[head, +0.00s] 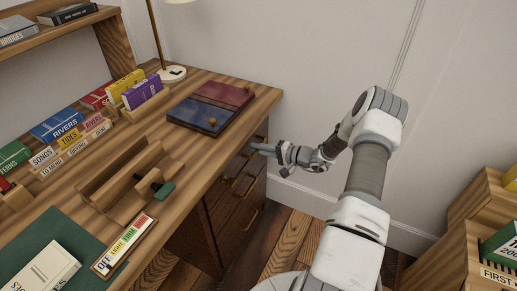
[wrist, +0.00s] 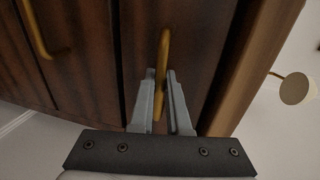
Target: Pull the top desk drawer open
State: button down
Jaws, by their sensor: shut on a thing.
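The desk's top drawer (wrist: 200,40) has a dark brown wooden front, seen close up and turned sideways in the wrist view. Its gold bar handle (wrist: 163,85) stands between the two grey fingers of my gripper (wrist: 161,73), which is shut on it. In the head view my gripper (head: 263,150) reaches the drawer side of the desk from the right, just below the desktop edge. There the handle is hidden by the gripper and desktop. The drawer front looks about level with the one beside it; I cannot tell a small opening.
A lower drawer's gold handle (wrist: 38,30) is close by. The desktop (head: 190,165) carries books, a wooden tray (head: 125,170), two flat panels (head: 200,115) and a lamp (head: 172,72). Wooden crates (head: 450,255) stand at the right. Floor shows between desk and crates.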

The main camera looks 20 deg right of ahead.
jog(key=shift+s+d, duration=0.1)
jog(key=f+b+v, duration=0.1)
jog(key=f+v, duration=0.2)
jog(key=v, duration=1.1)
jog(key=s+f+b+v, duration=0.1)
jog(key=f+b+v, duration=0.1)
jog(key=v, duration=1.2)
jog(key=shift+s+d+f+b, duration=0.15)
jog(key=shift+d+f+b, duration=0.15)
jog(key=shift+d+f, duration=0.15)
jog(key=c, duration=0.9)
grip_release()
jog(key=p+v, duration=0.2)
jog(key=v, duration=1.5)
jog(key=shift+s, duration=0.2)
jog(key=o, duration=0.4)
